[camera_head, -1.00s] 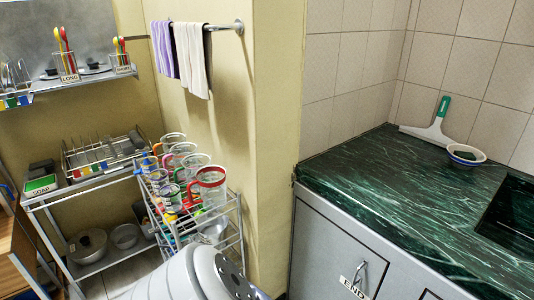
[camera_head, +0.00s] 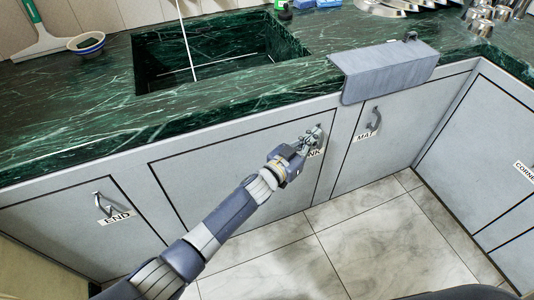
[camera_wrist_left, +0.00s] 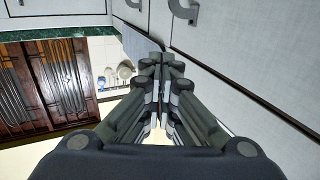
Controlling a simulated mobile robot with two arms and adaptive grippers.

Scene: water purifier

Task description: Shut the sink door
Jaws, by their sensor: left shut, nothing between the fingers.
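The sink door (camera_head: 215,180) is a grey panel with a dark outline under the counter, below the sink basin. It looks flush or nearly flush with the cabinet front; I cannot tell if a small gap remains. Its label is partly covered, with only "NK" showing. My left gripper (camera_head: 311,137) is at the door's upper right, by the label, and hides the handle area. In the left wrist view my left gripper (camera_wrist_left: 163,72) is shut and empty, with a grey cabinet face close on the right. Whether the fingers touch the door cannot be told. My right gripper is not in view.
The END door (camera_head: 75,235) is at left and the MAT door (camera_head: 385,140) at right, each with a handle. A grey panel (camera_head: 385,75) overhangs the counter edge. The dark green counter holds the sink basin (camera_head: 205,50). The tiled floor (camera_head: 390,245) is clear.

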